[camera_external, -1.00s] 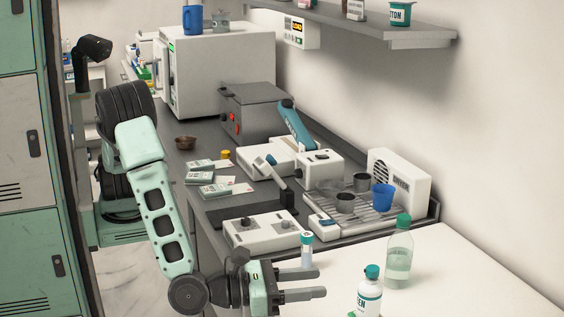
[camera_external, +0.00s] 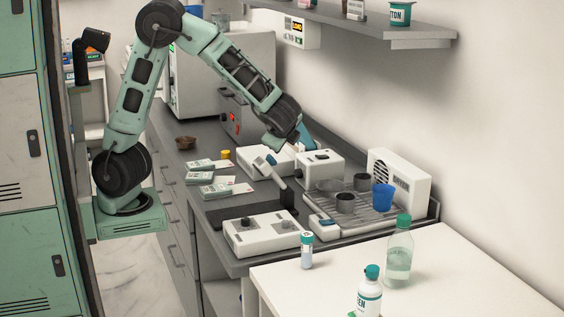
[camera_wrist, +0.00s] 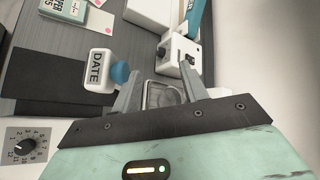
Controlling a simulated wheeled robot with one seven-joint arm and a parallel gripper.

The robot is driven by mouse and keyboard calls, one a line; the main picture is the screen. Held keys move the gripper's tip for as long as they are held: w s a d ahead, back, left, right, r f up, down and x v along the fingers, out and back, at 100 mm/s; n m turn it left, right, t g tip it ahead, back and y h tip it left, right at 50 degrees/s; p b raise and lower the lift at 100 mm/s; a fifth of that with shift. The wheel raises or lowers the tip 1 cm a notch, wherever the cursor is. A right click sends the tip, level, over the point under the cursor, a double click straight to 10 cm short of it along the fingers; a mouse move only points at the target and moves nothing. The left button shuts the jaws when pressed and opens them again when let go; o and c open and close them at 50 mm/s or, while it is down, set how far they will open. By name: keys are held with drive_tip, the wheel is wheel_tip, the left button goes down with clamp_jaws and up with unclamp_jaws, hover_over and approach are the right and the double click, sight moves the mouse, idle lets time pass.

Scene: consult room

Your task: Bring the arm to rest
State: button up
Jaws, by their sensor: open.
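My arm (camera_external: 235,70) is raised in an arch over the grey bench in the external view. Its far end bends down, and my gripper (camera_external: 280,144) hangs above the white devices at mid-bench. In the wrist view my gripper (camera_wrist: 165,95) has its two fingers spread apart, with nothing held between them. A small metal-grey surface shows below the gap. The fingertips are hard to make out in the external view.
Near my gripper are a white device (camera_external: 320,166) and a grey box (camera_external: 233,118). A dial unit (camera_external: 260,235), cup tray (camera_external: 375,215) and blue cup (camera_external: 383,197) are nearer. A capped vial (camera_external: 306,252) and bottles (camera_external: 398,258) stand on the white table (camera_external: 460,275). A shelf (camera_external: 400,32) overhangs.

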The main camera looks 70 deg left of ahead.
drive_tip(key=s+a+f+n+g+h, duration=0.1)
drive_tip(key=s+a+n+g+h, duration=0.15)
drive_tip(key=s+a+n, duration=0.55)
drive_tip(key=s+a+f+n+g+h+b, duration=0.1)
drive_tip(key=s+a+f+n+h, duration=0.2)
drive_tip(key=s, duration=0.6)
drive_tip(key=s+a+f+n+g+h+b, duration=0.1)
drive_tip(key=s+a+f+n+h, duration=0.2)
drive_tip(key=s+a+f+n, duration=0.2)
drive_tip(key=s+a+n, duration=0.2)
drive_tip(key=s+n, duration=0.1)
drive_tip(key=s, duration=0.1)
drive_tip(key=shift+a+f+h, duration=0.2)
drive_tip(key=shift+f+h, duration=0.15)
